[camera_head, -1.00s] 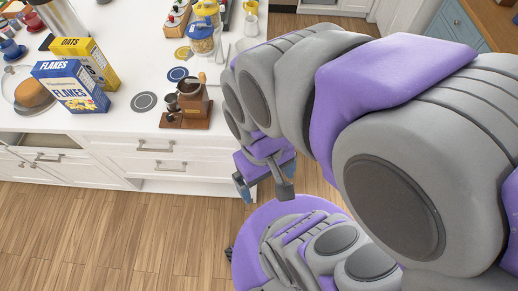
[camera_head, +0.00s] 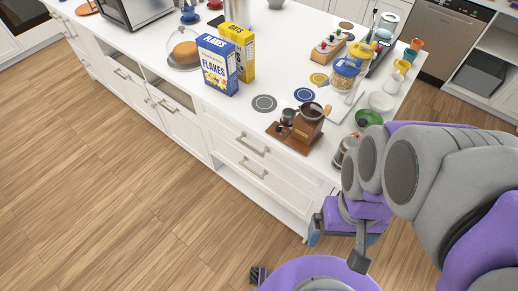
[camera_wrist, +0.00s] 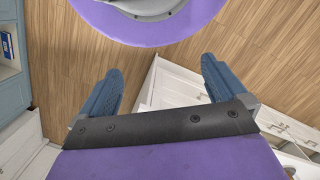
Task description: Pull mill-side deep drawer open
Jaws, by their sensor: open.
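The coffee mill (camera_head: 308,126), brown wood on a wooden base, stands on the white counter. Below it the front has two stacked white drawers with metal handles: an upper handle (camera_head: 252,146) and a lower handle (camera_head: 252,168). Both drawers look shut. My gripper (camera_head: 337,246) is open and empty, right of these drawers and apart from both handles, over the floor near the counter's corner. In the wrist view its two blue fingers (camera_wrist: 160,68) are spread, with floor and part of a white cabinet front (camera_wrist: 178,88) beyond; handles show at the right edge.
Cereal boxes (camera_head: 217,65), a domed cake stand (camera_head: 185,65), jars (camera_head: 345,75) and coasters crowd the counter (camera_head: 240,118). Left of the drawers are open niches and more cabinet doors (camera_head: 185,133). The wooden floor (camera_head: 130,190) in front is clear. A dishwasher (camera_head: 446,40) stands behind.

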